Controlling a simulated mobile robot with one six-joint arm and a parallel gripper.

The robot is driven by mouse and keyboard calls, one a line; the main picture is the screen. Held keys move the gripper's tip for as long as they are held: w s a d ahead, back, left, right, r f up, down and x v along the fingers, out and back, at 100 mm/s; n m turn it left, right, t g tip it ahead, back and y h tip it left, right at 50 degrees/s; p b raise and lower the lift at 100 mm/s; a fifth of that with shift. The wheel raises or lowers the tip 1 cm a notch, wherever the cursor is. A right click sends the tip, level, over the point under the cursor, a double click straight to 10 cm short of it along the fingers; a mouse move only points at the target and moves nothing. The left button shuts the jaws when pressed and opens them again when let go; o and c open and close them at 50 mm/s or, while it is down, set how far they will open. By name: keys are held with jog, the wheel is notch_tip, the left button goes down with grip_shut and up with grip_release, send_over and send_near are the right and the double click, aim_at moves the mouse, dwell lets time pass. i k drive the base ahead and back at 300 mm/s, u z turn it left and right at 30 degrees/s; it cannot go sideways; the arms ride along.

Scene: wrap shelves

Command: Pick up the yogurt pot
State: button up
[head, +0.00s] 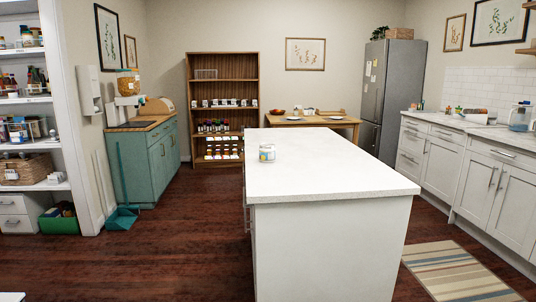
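A small pot with a pale, blue and yellow label (267,153) stands upright on the white island top (335,165), near its left edge. It looks like the yogurt pot, but the label is too small to read. Nothing touches it. My gripper does not show in the head view.
The kitchen island stands in the middle, with free dark wood floor (150,245) to its left. A wooden shelf (222,58) with several small items stands at the back. A teal cabinet (155,160) and broom (121,190) are left. White counters (470,170) line the right.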

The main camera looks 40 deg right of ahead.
aim_at(267, 151)
jog(key=z, duration=0.05)
jog(key=i, duration=1.45)
jog(key=u, duration=0.05)
